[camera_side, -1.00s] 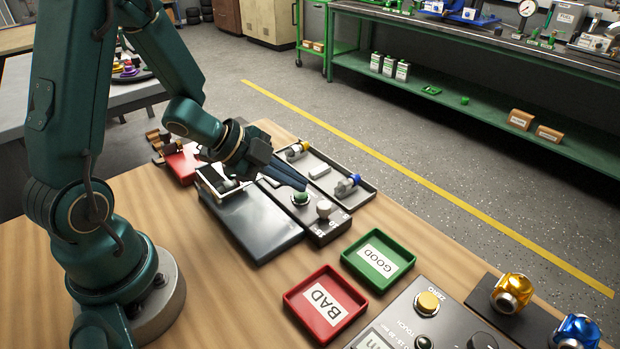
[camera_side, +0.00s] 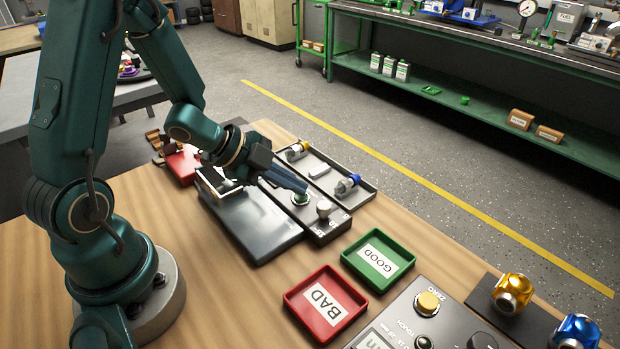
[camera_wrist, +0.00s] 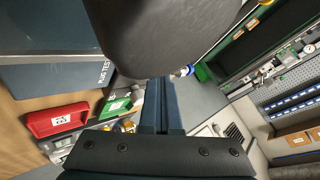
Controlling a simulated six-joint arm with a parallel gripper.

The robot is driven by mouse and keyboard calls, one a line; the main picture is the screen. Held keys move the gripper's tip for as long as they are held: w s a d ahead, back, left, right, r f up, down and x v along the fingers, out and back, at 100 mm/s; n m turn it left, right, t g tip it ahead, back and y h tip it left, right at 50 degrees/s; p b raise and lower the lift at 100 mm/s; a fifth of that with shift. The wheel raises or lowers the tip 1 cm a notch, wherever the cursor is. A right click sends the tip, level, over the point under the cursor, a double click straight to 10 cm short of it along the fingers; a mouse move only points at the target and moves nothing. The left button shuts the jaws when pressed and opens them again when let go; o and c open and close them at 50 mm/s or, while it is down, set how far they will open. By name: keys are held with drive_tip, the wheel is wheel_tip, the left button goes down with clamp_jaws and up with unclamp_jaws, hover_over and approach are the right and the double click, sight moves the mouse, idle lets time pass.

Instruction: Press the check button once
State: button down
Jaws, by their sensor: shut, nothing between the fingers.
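A green round button (camera_side: 300,199) sits in a pale ring on a dark control box in the middle of the table. I take it as the check button; no label on it is readable. My gripper (camera_side: 304,188) is shut and empty, its blue fingers slanting down to the right. In the side view the tips are right by the button and overlap its upper edge; I cannot tell whether they touch it. In the wrist view the shut fingers (camera_wrist: 160,105) point away from the camera, and the button is not visible there.
A pale knob (camera_side: 323,208) stands on the same box, right of the button. A grey tray (camera_side: 361,195) with plug-like parts lies behind. A dark panel (camera_side: 255,225) lies in front. Green GOOD (camera_side: 401,262) and red BAD (camera_side: 300,300) trays and a gauge box (camera_side: 405,318) are at right.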

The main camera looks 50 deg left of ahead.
sight(294, 196)
drive_tip(key=shift+r, duration=0.9)
drive_tip(key=shift+r, duration=2.55)
